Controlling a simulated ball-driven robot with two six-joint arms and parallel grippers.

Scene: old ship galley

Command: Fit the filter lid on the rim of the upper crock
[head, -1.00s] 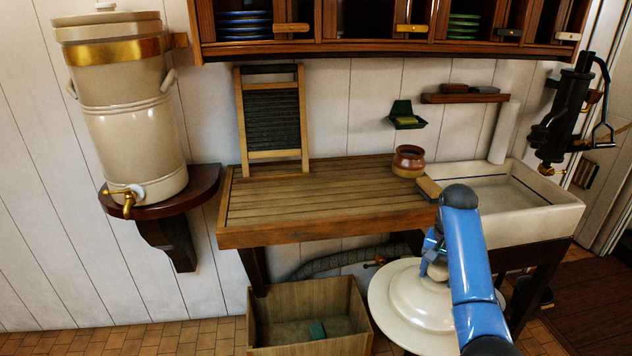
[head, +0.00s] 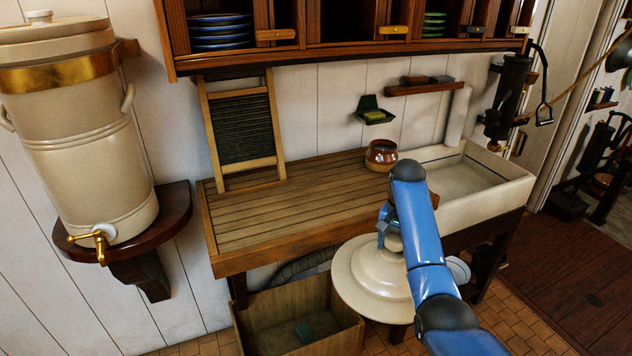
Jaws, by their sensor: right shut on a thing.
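The stoneware filter stands on a dark bracket shelf (head: 178,205) at the left. Its upper crock (head: 70,98) has a brass band near the top, and a small pale knob (head: 38,16) shows above it. I cannot tell what this knob belongs to. My right gripper (head: 387,226) is shut on the knob of the cream filter lid (head: 352,278). The lid is a broad stepped disc, held below the worktop's front edge, well right of the crock and apart from it. My arm hides part of its right side. My left gripper is out of view.
A slatted worktop (head: 290,205) with a washboard (head: 243,130) and a brown pot (head: 381,155) lies between crock and sink (head: 490,190). A wooden bin (head: 290,335) stands below. Wall cupboards (head: 340,52) hang above.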

